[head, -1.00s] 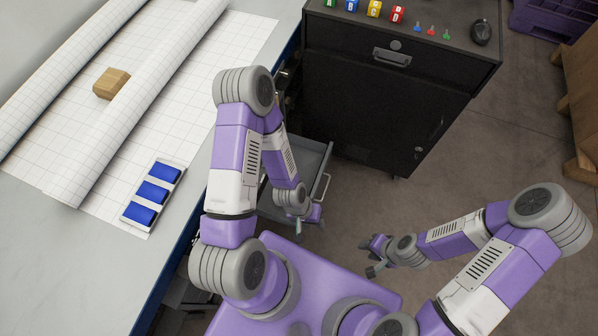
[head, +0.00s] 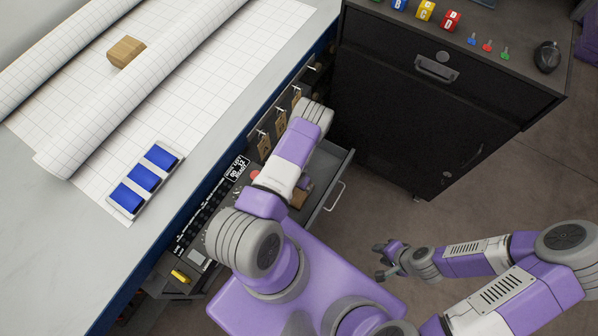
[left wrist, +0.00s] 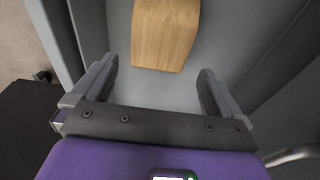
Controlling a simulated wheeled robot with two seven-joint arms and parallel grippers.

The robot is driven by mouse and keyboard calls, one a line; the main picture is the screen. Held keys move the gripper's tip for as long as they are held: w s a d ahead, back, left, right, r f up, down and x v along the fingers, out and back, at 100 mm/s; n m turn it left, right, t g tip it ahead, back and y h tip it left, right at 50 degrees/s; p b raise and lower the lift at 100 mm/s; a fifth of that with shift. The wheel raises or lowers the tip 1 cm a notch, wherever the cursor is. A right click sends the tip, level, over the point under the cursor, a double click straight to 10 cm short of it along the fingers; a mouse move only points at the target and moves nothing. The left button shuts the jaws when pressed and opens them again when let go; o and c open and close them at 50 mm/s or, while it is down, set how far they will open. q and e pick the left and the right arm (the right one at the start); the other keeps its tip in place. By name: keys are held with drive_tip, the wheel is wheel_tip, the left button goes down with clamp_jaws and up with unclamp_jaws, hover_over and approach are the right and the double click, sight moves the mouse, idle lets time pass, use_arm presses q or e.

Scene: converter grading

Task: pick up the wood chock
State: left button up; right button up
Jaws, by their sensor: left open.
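A wood block (left wrist: 165,38), which looks like the wood chock, lies in the grey open drawer (head: 335,165) and shows in the left wrist view. Part of it shows in the head view (head: 300,197), beside my left arm. My left gripper (left wrist: 158,78) is open above the drawer. Its fingers are on either side of the block's near end, a little short of it and not touching it. In the head view my left arm mostly hides this gripper. My right gripper (head: 379,262) is empty, its fingers apart, over the floor.
Another wooden block (head: 126,51) lies on gridded paper between two rolls on the bench (head: 60,222). A tray of blue pads (head: 146,178) lies near the bench edge. A black cabinet (head: 440,110) stands beyond the drawer, with coloured blocks and a mouse on top.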

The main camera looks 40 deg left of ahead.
use_arm(q)
drive_tip(key=f+b, duration=0.1)
drive_tip(key=f, duration=0.1)
drive_tip(key=f+b, duration=0.1)
drive_tip(key=f, duration=0.1)
drive_tip(key=f+b, duration=0.1)
drive_tip(key=f, duration=0.2)
drive_tip(key=shift+w, duration=0.25)
drive_tip(key=shift+r, duration=0.15)
drive_tip(key=shift+a, duration=0.1)
drive_tip(key=c, duration=1)
wheel_tip(320, 180, up, 10)
drive_tip(key=p, duration=0.4)
